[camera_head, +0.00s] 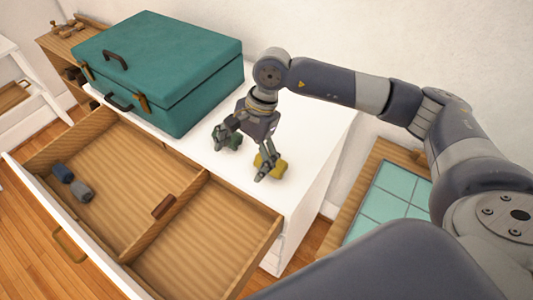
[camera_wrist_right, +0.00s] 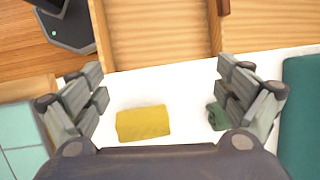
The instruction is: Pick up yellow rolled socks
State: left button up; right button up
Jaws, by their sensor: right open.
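The yellow rolled socks (camera_head: 275,164) lie on the white dresser top, near its front right part. They also show in the right wrist view (camera_wrist_right: 143,123), between my open fingers and nearer the left one. My right gripper (camera_head: 245,155) is open and empty over the dresser top, with one finger in front of the socks in the head view. A green rolled item (camera_head: 233,140) lies by the other finger and is partly hidden; it shows in the right wrist view (camera_wrist_right: 217,116) beside the right finger. My left gripper is not in view.
A teal suitcase (camera_head: 165,65) stands on the dresser (camera_head: 195,158), left of my gripper. The open drawer (camera_head: 160,150) below holds a blue roll (camera_head: 63,173), a grey roll (camera_head: 82,191) and a small brown item (camera_head: 163,207). A teal-tiled surface (camera_head: 385,195) is to the right.

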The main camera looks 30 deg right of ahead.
jog(key=w+d+h, duration=0.1)
jog(key=d, duration=0.2)
jog(key=d+h, duration=0.1)
jog(key=d, duration=0.2)
jog(key=w+d+r+h, duration=0.1)
jog(key=d, duration=0.3)
jog(key=shift+w+n+h, duration=0.3)
jog(key=shift+h, duration=0.1)
notch_tip(320, 180, down, 4)
jog(key=shift+s+d+f+p, duration=0.1)
jog(key=shift+f+p, duration=0.05)
jog(key=shift+p, duration=0.75)
jog(key=shift+f, duration=0.3)
jog(key=f+p, duration=0.2)
jog(key=f, duration=0.1)
jog(key=f+p, duration=0.1)
jog(key=shift+s+a+f, duration=0.2)
jog(key=shift+a+f, duration=0.1)
jog(key=shift+f, duration=0.45)
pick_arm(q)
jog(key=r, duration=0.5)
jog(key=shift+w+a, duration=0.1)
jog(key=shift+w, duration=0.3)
pick_arm(e)
jog(key=shift+c, duration=0.5)
jog(key=c, duration=1)
